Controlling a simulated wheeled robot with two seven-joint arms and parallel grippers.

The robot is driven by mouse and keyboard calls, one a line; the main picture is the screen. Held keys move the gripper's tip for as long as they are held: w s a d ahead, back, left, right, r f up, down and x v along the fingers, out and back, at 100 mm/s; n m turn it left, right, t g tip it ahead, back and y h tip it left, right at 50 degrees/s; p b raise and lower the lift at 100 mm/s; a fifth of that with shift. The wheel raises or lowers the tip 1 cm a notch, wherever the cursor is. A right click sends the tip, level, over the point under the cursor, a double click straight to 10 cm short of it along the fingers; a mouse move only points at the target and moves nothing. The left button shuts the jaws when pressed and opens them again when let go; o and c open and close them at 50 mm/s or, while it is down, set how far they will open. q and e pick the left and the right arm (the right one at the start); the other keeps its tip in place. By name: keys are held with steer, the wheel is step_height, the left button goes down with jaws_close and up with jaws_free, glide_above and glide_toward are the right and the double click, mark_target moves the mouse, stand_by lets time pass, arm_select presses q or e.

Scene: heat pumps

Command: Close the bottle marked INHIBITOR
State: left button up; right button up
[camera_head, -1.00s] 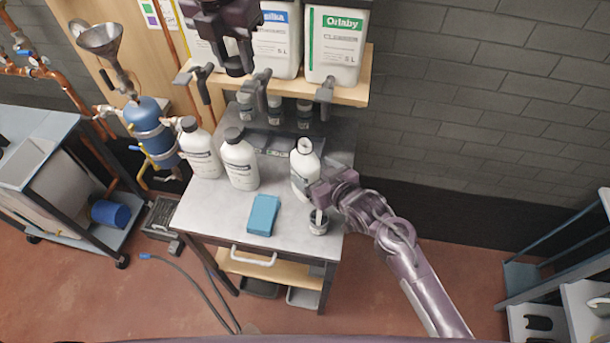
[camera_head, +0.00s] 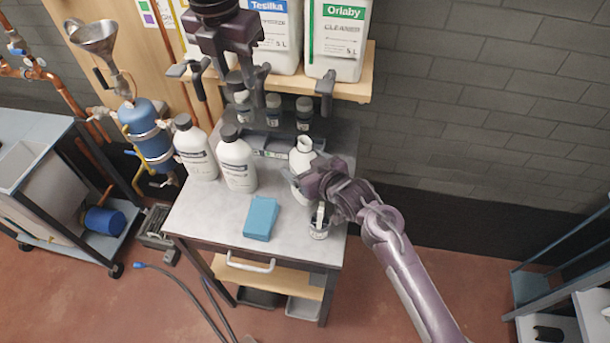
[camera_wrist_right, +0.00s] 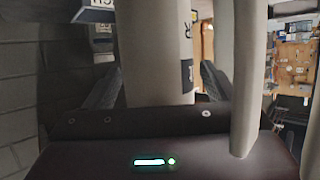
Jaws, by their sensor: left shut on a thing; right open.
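An uncapped white bottle (camera_head: 303,148) stands at the right of the metal-topped cart. In the right wrist view a white bottle (camera_wrist_right: 155,60) stands between the fingers, with a dark label edge ending in "R". The rest of its label is hidden. My right gripper (camera_head: 322,190) is open beside the open bottle and covers its lower part. My left gripper (camera_head: 235,72) is above the back of the cart, shut on a small dark thing that looks like a cap. Two white bottles with dark caps (camera_head: 196,150) (camera_head: 237,160) stand at the left; their labels are unreadable.
A blue block (camera_head: 261,218) lies on the cart top (camera_head: 205,212). Several small jars (camera_head: 304,113) stand at the back, below a wooden shelf (camera_head: 345,92) with large canisters (camera_head: 335,40).

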mark_target(305, 140)
steer(key=c, duration=1.1)
steer(key=shift+c, duration=0.2)
arm_select(q)
steer(key=shift+r, duration=0.1)
arm_select(e)
steer(key=shift+r, duration=0.1)
